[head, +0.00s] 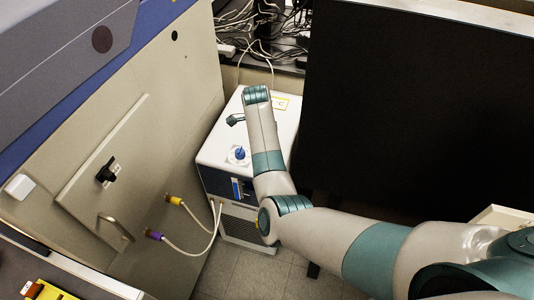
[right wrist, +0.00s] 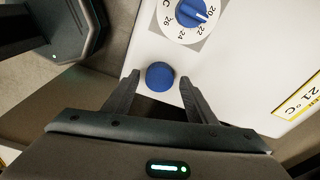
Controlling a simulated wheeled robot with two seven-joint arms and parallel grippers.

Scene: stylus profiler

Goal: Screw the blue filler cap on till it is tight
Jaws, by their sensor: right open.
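The blue filler cap (right wrist: 160,76) shows in the right wrist view as a round blue disc at the edge of the white top of the chiller box (head: 222,140). My right gripper (right wrist: 157,78) is open, with one dark finger on each side of the cap. A small gap shows between the cap and each finger. I cannot tell how far the cap is screwed down. In the head view my right arm hides the cap and the gripper's fingertips. My left gripper is in neither view.
A blue temperature dial (head: 240,153) sits close to the cap. A yellow-edged label (right wrist: 298,97) is on the same top. Two hoses run from the box to yellow (head: 174,200) and purple (head: 153,235) fittings on the beige cabinet (head: 150,130). A black panel (head: 420,110) stands at right.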

